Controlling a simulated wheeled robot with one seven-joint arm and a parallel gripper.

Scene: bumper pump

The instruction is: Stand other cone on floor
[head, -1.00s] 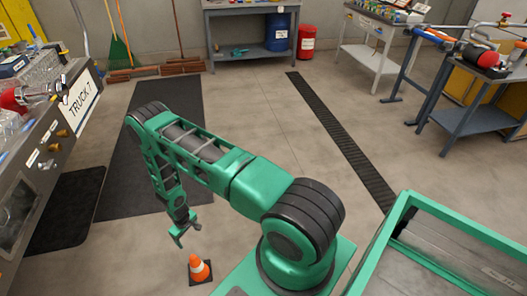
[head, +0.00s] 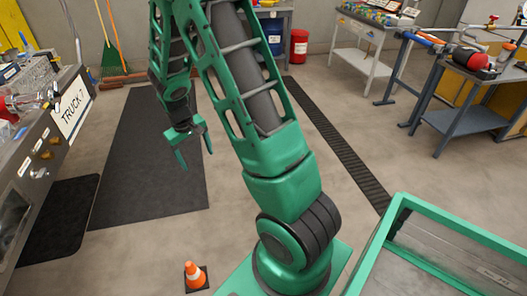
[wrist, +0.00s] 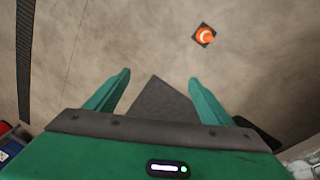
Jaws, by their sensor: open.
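One orange cone (head: 194,273) with a white band and a dark square base stands upright on the concrete floor, near my base in the head view. It also shows in the wrist view (wrist: 206,36), seen from above, beyond my fingertips and to the right. My gripper (head: 196,158) is open and empty, raised well above the floor and apart from the cone. In the wrist view my gripper (wrist: 158,82) has its two green fingers spread with nothing between them. I see no second cone in these frames.
A black mat (head: 150,165) lies on the floor at left, with a smaller mat (head: 60,215) beside the truck panel (head: 55,135). A drain grate (head: 335,140) runs across the floor. Workbenches (head: 475,85) stand at right. Open concrete floor surrounds the cone.

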